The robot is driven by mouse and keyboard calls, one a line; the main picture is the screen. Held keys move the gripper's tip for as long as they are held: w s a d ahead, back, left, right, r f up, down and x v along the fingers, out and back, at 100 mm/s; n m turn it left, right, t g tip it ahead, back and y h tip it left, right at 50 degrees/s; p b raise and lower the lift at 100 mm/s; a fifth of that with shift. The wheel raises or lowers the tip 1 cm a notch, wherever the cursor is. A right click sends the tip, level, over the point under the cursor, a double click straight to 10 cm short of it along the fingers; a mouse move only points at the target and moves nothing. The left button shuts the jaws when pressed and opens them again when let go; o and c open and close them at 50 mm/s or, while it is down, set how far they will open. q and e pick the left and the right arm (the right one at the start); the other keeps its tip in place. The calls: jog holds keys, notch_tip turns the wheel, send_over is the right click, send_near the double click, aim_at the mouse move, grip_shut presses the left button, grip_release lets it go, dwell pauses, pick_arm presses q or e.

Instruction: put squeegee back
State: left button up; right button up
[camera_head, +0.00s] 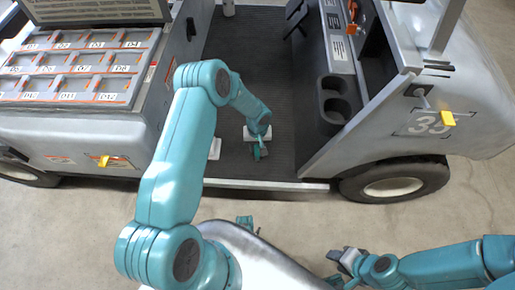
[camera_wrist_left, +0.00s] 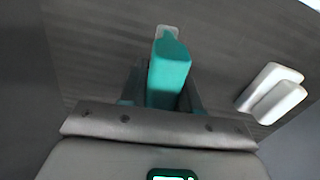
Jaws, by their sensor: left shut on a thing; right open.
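My left arm reaches over the cart's floor, and its gripper (camera_head: 260,149) is low over the dark floor mat (camera_head: 228,55). In the left wrist view the left gripper (camera_wrist_left: 163,88) is shut on a teal piece, which I take to be the squeegee (camera_wrist_left: 168,68). A pale tip shows at its far end; the rest is hidden or out of view. I cannot tell whether it touches the floor. My right gripper (camera_head: 346,262) is open and empty outside the cart, at the lower right.
Two white pads (camera_wrist_left: 272,92) lie near the gripper's right in the wrist view. A rack of numbered compartments (camera_head: 75,65) stands left of the cart's floor. A dark cup holder (camera_head: 335,102) and grey side panel (camera_head: 365,120) border it on the right. The sill (camera_head: 300,186) runs along the front.

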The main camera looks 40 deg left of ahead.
pick_arm(q)
jog(key=shift+f, duration=0.85)
jog(key=shift+r, duration=0.1)
grip_shut()
pick_arm(e)
jog(key=shift+f, duration=0.35)
pick_arm(q)
jog(key=o, duration=1.1)
grip_release()
jog(key=shift+c, duration=0.2)
pick_arm(e)
jog(key=shift+r, duration=0.1)
pick_arm(q)
jog(key=shift+r+p, duration=0.1)
jog(key=shift+p, duration=0.25)
notch_tip(320, 180, up, 16)
jog(key=f+p, duration=0.1)
jog(key=p, duration=0.3)
jog(key=s+d+f+m+h, duration=0.1)
jog(key=s+d+m+h, duration=0.1)
jog(key=s+d, duration=0.7)
jog(key=s+d+f+m+h, duration=0.2)
jog(key=s+d+m, duration=0.1)
jog(key=s+d, duration=0.6)
jog(key=shift+s+d+f, duration=0.15)
jog(key=shift+s+f, duration=0.15)
jog(key=shift+s, duration=0.95)
pick_arm(e)
notch_tip(320, 180, up, 4)
jog(key=shift+r, duration=0.15)
